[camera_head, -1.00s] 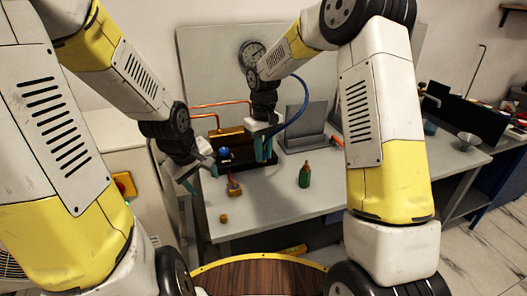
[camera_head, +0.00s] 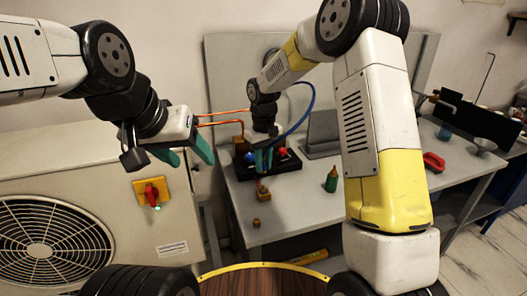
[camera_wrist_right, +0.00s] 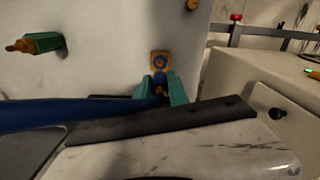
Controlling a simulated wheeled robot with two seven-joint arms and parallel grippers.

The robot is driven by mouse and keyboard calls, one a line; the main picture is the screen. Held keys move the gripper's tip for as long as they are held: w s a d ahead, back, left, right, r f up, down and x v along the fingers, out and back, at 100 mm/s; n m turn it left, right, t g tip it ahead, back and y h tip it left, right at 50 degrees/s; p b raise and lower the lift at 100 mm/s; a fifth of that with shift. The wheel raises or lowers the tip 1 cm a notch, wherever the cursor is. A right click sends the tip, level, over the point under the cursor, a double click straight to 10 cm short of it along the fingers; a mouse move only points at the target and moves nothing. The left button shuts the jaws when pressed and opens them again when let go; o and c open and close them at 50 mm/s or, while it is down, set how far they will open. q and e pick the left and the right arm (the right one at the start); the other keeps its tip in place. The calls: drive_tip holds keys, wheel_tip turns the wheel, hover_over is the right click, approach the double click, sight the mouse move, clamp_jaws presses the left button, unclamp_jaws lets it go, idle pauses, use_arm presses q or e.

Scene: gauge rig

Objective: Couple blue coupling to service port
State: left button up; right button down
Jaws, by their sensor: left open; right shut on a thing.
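My right gripper (camera_head: 263,160) is shut on the blue coupling at the end of a blue hose (camera_head: 302,110). In the right wrist view its teal fingers (camera_wrist_right: 160,90) pinch the hose end, and the coupling is mostly hidden between them. My left gripper (camera_head: 187,155) is open and empty, left of the bench.
A black manifold with blue and red knobs (camera_head: 282,153) stands behind the fitting, with copper pipes (camera_head: 215,123). A fan unit (camera_head: 90,170) with a red switch (camera_head: 151,193) stands left.

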drive_tip(key=shift+f, duration=2.6)
drive_tip(key=shift+f, duration=0.2)
drive_tip(key=shift+f, duration=1)
drive_tip(key=shift+f, duration=0.25)
idle(0.4)
drive_tip(key=c, duration=1.4)
unclamp_jaws()
drive_tip(key=shift+c, duration=0.2)
